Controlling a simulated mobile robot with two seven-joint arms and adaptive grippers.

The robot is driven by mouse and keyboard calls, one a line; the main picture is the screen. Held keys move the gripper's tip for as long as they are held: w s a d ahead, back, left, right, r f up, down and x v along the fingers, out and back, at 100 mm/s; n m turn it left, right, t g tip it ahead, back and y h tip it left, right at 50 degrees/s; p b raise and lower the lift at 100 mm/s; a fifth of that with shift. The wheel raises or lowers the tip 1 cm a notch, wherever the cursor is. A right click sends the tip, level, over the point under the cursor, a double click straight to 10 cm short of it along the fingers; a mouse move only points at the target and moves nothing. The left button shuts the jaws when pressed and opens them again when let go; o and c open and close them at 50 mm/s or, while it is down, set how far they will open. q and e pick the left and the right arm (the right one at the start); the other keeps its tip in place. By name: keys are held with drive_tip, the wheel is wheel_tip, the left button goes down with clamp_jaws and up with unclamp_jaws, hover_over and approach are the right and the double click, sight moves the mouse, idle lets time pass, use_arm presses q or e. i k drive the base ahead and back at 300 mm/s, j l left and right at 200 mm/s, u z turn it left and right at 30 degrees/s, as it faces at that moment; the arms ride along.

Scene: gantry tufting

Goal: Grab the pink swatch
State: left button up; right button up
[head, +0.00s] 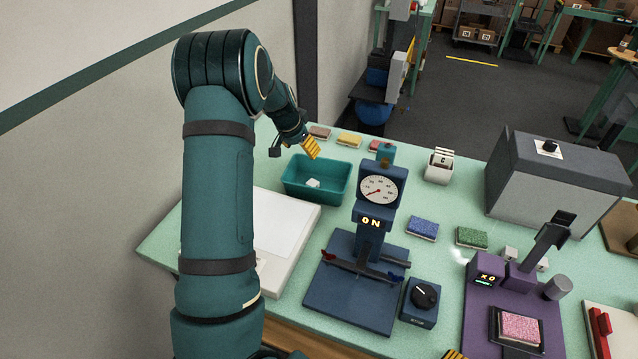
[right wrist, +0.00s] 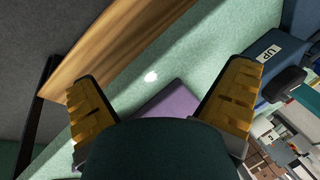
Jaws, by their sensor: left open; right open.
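The pink swatch (head: 521,328) lies flat in a dark frame on the base of the purple device (head: 482,316), at the lower right of the head view. My right gripper (right wrist: 163,82) is open and empty; the purple base edge shows between its fingers in the right wrist view. In the head view only a yellow fingertip of it shows at the bottom edge, left of the purple device. My left gripper (head: 309,148) is open above the back of the table, beside the teal bin (head: 316,181), far from the pink swatch.
A blue gauge stand (head: 362,260) and a dial box (head: 420,300) stand left of the purple device. Blue (head: 423,228) and green (head: 472,237) swatches lie behind. A grey box (head: 550,180) stands at the back right. The wooden table edge (right wrist: 115,50) is near my right gripper.

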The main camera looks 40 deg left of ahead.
sight(520, 329)
drive_tip(key=k, duration=1.5)
